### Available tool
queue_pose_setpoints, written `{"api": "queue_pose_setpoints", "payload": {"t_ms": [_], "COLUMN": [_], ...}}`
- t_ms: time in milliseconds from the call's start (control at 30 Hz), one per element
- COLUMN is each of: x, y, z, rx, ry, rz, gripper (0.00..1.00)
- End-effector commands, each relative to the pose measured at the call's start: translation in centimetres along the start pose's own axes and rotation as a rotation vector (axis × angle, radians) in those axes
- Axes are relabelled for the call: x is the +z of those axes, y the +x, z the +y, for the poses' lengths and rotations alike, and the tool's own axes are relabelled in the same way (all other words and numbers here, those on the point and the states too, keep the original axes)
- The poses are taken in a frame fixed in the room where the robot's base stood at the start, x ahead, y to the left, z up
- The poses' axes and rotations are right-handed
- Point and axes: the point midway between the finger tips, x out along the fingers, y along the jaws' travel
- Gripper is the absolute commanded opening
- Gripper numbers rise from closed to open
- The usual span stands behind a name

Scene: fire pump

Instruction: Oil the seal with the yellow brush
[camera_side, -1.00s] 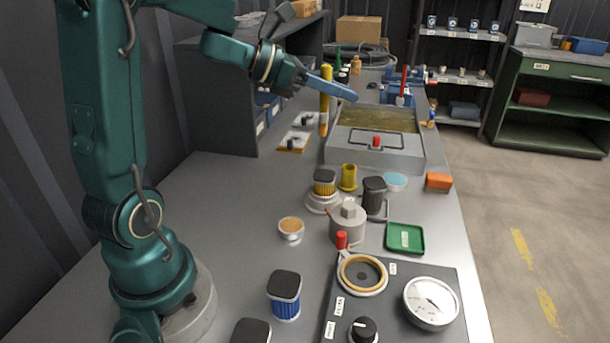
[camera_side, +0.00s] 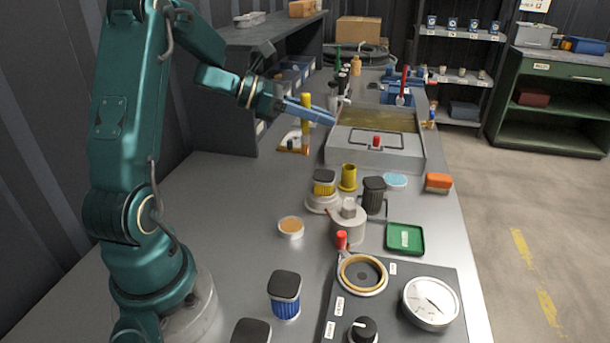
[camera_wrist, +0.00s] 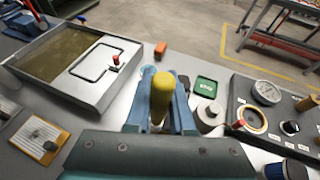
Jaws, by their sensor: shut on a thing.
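My gripper (camera_side: 308,111), with blue fingers, is shut on the yellow brush (camera_side: 306,102). The brush hangs upright left of the grey basin in the side view; its lower end overlaps an orange-edged plate there, and I cannot tell the gap. In the wrist view the brush's yellow handle (camera_wrist: 160,86) stands between the blue fingers (camera_wrist: 160,103), its lower end hidden. An orange ring that looks like the seal (camera_side: 363,273) lies in a round seat on the dark panel, far from the brush. It also shows in the wrist view (camera_wrist: 252,121).
The grey basin (camera_side: 374,150) holds murky liquid. A yellow cup (camera_side: 349,178), a black-topped filter (camera_side: 374,194), a grey pot (camera_side: 348,224), a tan-topped tin (camera_side: 291,227) and a green tray (camera_side: 405,238) crowd the bench.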

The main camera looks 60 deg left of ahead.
Motion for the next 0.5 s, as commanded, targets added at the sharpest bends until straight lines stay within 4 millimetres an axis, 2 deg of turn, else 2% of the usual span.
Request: {"api": "queue_pose_setpoints", "payload": {"t_ms": [333, 500], "x": [-3.3, -3.3], "y": [1.3, 3.0], "z": [0.0, -0.6], "rx": [0.000, -0.003], "ry": [-0.007, -0.001], "rz": [0.002, 0.000], "gripper": [0.00, 0.00]}}
